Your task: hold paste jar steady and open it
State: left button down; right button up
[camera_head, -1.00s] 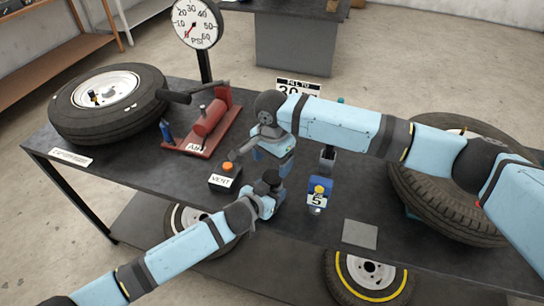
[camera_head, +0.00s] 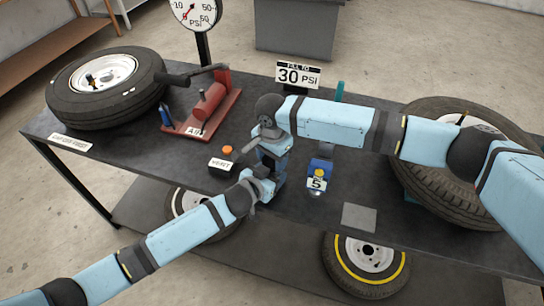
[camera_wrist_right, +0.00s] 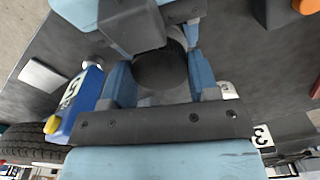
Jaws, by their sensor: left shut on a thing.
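The paste jar shows as a dark round lid (camera_wrist_right: 160,72) in the right wrist view; its body is mostly hidden. In the head view it is a small dark shape (camera_head: 262,171) between the two grippers. My left gripper (camera_head: 264,183) is shut on the jar over the table; its dark end part also shows in the right wrist view (camera_wrist_right: 135,25). My right gripper (camera_head: 270,163) is directly above, pointing down. Its blue fingers (camera_wrist_right: 160,85) stand apart on either side of the lid, and I see a narrow gap, so they look open.
A VENT box (camera_head: 223,164) with an orange button is close to the left. A blue bottle (camera_head: 318,176) marked 5 stands to the right, near a grey square plate (camera_head: 359,217). Tyres (camera_head: 108,88) lie at both table ends. A red AIR pump (camera_head: 207,108) is behind left.

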jog(key=shift+n, duration=1.7)
jog(key=o, duration=1)
jog(key=shift+r, duration=2.4)
jog(key=shift+c, duration=0.4)
notch_tip(320, 180, up, 3)
jog(key=m, duration=0.3)
jog(key=shift+m, duration=0.3)
jog(key=shift+f, duration=3.9)
